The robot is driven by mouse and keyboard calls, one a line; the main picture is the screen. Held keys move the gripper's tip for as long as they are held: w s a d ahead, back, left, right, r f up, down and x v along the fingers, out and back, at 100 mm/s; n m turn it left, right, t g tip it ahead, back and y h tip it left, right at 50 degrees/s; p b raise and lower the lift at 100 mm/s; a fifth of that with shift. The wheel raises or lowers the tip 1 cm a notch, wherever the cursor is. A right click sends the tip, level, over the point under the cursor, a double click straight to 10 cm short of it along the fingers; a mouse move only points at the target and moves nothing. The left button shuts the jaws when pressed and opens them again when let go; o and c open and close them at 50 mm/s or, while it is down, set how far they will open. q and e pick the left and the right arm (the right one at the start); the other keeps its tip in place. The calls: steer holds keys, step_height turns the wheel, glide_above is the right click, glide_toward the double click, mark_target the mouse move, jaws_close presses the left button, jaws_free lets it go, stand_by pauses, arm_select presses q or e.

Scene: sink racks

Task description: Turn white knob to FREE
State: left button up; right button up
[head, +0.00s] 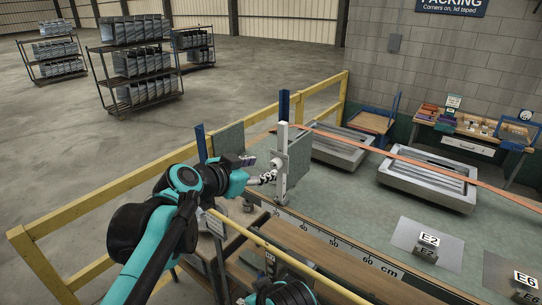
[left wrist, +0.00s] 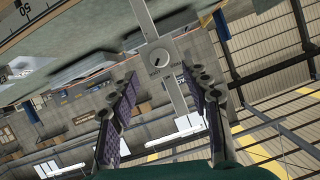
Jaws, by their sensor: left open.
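The white knob (head: 277,163) sits on an upright pale post (head: 283,185) at the table's left side. In the left wrist view the round knob (left wrist: 160,57) has a dark pointer mark towards its lower left. Small lettering beside it looks like LOCK below; another word to its right is too small to read surely. My left gripper (head: 258,168) is open in front of the knob. In the left wrist view its purple-padded fingers (left wrist: 163,88) stand apart on either side, short of the knob, with nothing between them.
A yellow rail (head: 130,205) runs along the left. A grey panel (head: 299,152) stands behind the post. Grey trays (head: 428,180) and an E2 block (head: 427,246) rest on the green table. A centimetre scale (head: 335,240) runs along its near edge.

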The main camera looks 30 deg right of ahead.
mark_target(273, 165)
arm_select(q)
steer(key=p+x, duration=0.1)
steer(key=x, duration=0.5)
steer(key=shift+w+d+f, duration=0.2)
steer(key=shift+d, duration=0.05)
steer(key=shift+s, duration=0.1)
steer(key=shift+c, duration=0.4)
jaws_close()
